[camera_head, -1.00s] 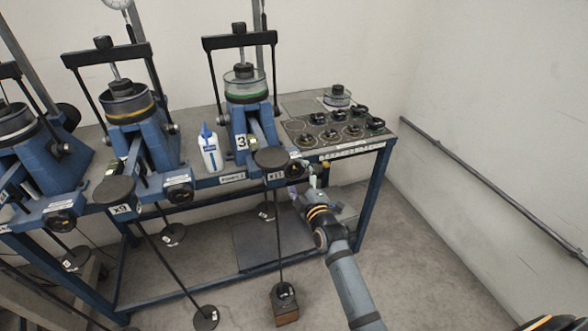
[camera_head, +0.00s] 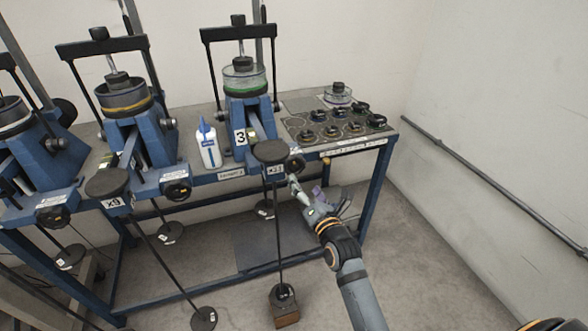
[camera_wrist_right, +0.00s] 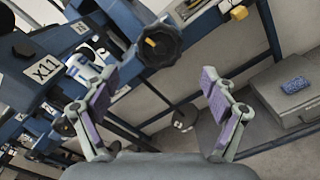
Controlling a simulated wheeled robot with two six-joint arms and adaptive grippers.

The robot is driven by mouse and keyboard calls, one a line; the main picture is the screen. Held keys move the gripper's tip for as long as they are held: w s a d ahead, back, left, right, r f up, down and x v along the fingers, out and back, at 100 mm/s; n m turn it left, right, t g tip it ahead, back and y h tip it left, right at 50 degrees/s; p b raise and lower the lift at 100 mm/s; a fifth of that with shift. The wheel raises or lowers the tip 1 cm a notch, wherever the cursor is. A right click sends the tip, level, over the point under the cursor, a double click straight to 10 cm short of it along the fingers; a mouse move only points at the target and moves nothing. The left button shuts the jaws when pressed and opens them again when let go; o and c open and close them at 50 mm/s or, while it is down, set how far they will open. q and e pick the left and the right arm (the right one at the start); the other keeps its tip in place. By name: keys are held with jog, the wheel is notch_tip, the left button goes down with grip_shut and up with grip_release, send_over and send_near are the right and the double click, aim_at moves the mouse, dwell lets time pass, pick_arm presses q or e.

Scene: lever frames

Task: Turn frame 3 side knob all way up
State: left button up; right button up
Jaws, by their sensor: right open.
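Frame 3 is a blue lever frame (camera_head: 247,112) with a "3" label, at the right of the row on the bench. Its dark side knob (camera_head: 295,163) is on the right side of its lower arm, partly behind the round black plate. My right gripper (camera_head: 308,189) is below and in front of the knob. In the wrist view its purple-padded fingers (camera_wrist_right: 160,78) are spread, empty and apart from the knob. My left gripper is not in view.
A round black plate (camera_head: 270,151) on a long rod hangs close left of the gripper. A white bottle (camera_head: 209,147) stands left of frame 3. Several dark round pieces (camera_head: 333,131) lie on the bench's right end. Floor right of the bench is clear.

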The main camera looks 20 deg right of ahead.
aim_at(295, 166)
jog(key=shift+n, duration=0.3)
jog(key=w+b, duration=0.2)
jog(key=w, duration=0.7)
jog(key=shift+w+a+f, duration=0.1)
jog(key=shift+w+a, duration=0.05)
jog(key=shift+w, duration=0.2)
jog(key=shift+c, duration=1.2)
jog(key=shift+s, duration=0.1)
jog(key=c, duration=1.4)
jog(key=shift+o, duration=0.2)
jog(key=shift+r, duration=0.25)
